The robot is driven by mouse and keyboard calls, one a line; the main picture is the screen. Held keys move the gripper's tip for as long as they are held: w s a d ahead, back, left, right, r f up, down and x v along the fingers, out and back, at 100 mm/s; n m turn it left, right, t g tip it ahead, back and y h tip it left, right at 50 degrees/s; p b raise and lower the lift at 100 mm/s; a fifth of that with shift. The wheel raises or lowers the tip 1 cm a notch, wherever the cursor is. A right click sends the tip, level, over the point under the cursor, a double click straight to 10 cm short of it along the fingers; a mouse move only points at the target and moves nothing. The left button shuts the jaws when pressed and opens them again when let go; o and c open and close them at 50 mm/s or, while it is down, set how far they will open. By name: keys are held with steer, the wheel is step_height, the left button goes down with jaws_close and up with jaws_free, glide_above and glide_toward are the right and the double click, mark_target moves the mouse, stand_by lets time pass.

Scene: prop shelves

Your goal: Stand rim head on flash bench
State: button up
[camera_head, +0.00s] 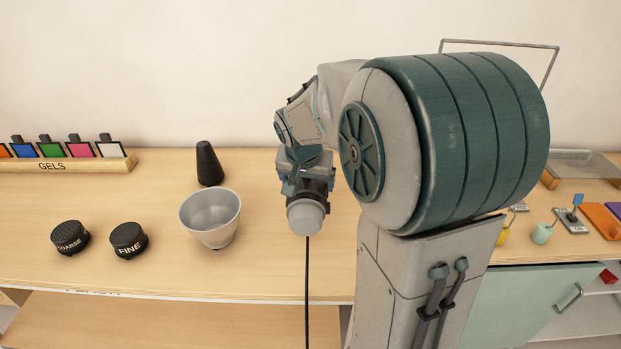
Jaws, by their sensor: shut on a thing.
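My gripper (305,184) hangs over the wooden bench (270,270), right of the silver bowl. It is shut on a dark, short cylinder with a pale grey rounded end, which looks like the rim head (305,217). The pale end points down and toward the camera. A thin black line, like a cord, runs straight down from below it past the bench's front edge. My fingertips are mostly hidden by my wrist and the head. I cannot tell the head's height above the bench. Lettering on the bench's front edge is too cut off to read.
A silver bowl (211,220), a black cone (209,164) and black discs marked COARSE (70,238) and FINE (128,241) stand left. A GELS rack (60,163) is at the back left. My arm hides much of the right side. Small items, including an orange plate (601,220), lie far right.

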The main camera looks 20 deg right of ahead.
steer(key=shift+f, duration=1.9)
steer(key=o, duration=1)
steer(key=shift+f, duration=0.1)
steer(key=v, duration=1.1)
steer(key=shift+s+a, duration=0.1)
steer(key=shift+s+a+r, duration=0.1)
steer(key=shift+s+r, duration=0.1)
steer(key=shift+r, duration=0.2)
steer(key=s+a+f+n+y, duration=0.1)
steer(key=s+a+f+n, duration=0.1)
steer(key=s, duration=0.6)
steer(key=s+a+f+n+g+y, duration=0.1)
steer(key=s+a+f+n, duration=0.2)
steer(key=s, duration=0.5)
steer(key=shift+a+f+n, duration=0.15)
steer(key=shift+f+n, duration=0.3)
steer(key=shift+n, duration=0.25)
steer(key=shift+s, duration=0.1)
